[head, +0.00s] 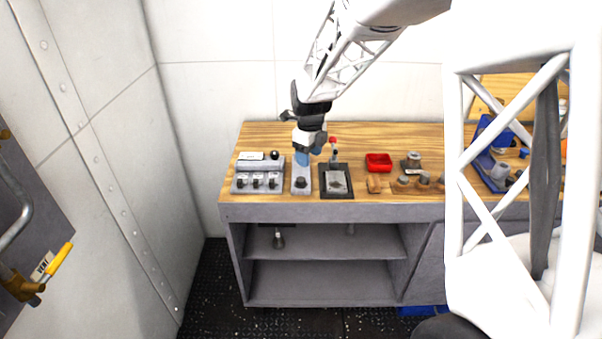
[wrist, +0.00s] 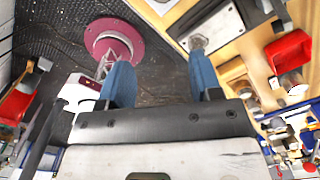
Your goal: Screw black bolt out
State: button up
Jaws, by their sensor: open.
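A black bolt (head: 301,183) stands upright in a light grey plate (head: 301,190) near the front edge of the wooden bench top. My gripper (head: 303,158) hangs above the back of this plate, behind and above the bolt, and its blue fingers point down. In the wrist view my gripper (wrist: 161,78) has its two blue fingers wide apart with nothing held between them. I cannot make out the black bolt surely in the wrist view. A grey metal knob shows beside the right fingertip there.
A grey block (head: 258,181) with several dark knobs stands left of the plate. A black-rimmed tray (head: 337,194) is close on the right, with a red-tipped lever (head: 333,142) behind it. Farther right are a red bin (head: 378,161) and wooden holders (head: 404,188).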

aim_at(301, 179)
jog(key=w+a+f+m, duration=0.2)
jog(key=w+f, duration=0.1)
jog(key=shift+a+f, duration=0.2)
jog(key=shift+f, duration=0.15)
jog(key=shift+f, duration=3.75)
jog(key=c, duration=0.9)
